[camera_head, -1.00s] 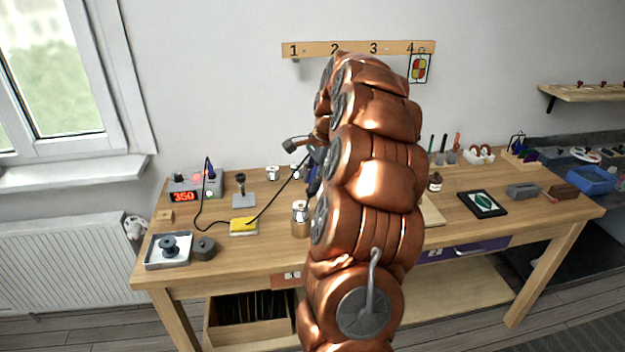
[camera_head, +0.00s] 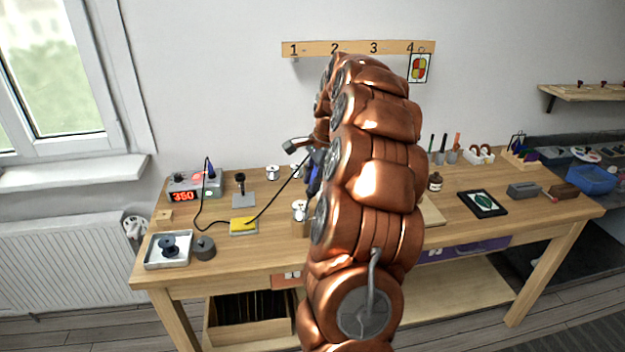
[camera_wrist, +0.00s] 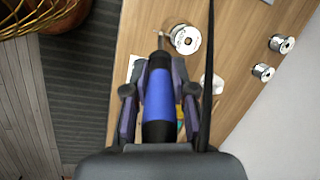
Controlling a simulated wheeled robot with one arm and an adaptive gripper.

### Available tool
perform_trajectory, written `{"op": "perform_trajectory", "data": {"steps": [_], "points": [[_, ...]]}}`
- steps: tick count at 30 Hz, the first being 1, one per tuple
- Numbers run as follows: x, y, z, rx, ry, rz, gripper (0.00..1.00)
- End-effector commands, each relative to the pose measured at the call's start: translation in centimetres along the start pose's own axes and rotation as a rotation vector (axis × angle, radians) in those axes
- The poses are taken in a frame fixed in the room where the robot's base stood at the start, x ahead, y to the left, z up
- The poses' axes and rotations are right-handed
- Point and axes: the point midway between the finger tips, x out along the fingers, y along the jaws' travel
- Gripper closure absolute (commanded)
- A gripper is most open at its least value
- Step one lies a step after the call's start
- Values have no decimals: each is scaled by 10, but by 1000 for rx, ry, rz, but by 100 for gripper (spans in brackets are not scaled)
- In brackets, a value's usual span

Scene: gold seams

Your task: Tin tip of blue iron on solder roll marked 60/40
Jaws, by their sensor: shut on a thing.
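My gripper (camera_wrist: 158,105) is shut on the blue iron (camera_wrist: 160,100), with a finger on each side of its blue handle. The iron's metal shaft points up the wrist view, and its end is close beside a solder roll (camera_wrist: 187,39). I cannot tell whether the tip touches it. Two more solder rolls, one at the back (camera_wrist: 281,43) and one nearer (camera_wrist: 263,72), stand to the right. The roll labels are too small to read. In the head view my arm hides most of the iron (camera_head: 314,172); a roll (camera_head: 299,209) shows left of the arm.
The iron's black cable runs to the station (camera_head: 196,185) reading 350. A yellow sponge (camera_head: 244,226), an empty-looking stand (camera_head: 242,198) and a metal tray (camera_head: 167,250) lie on the left of the bench.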

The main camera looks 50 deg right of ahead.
Motion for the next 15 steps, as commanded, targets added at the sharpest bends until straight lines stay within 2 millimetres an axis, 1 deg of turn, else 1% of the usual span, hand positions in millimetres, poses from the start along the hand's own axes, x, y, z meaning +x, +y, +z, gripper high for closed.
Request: {"op": "perform_trajectory", "data": {"steps": [15], "points": [[5, 1, -1, 0, 0, 0, 100]]}}
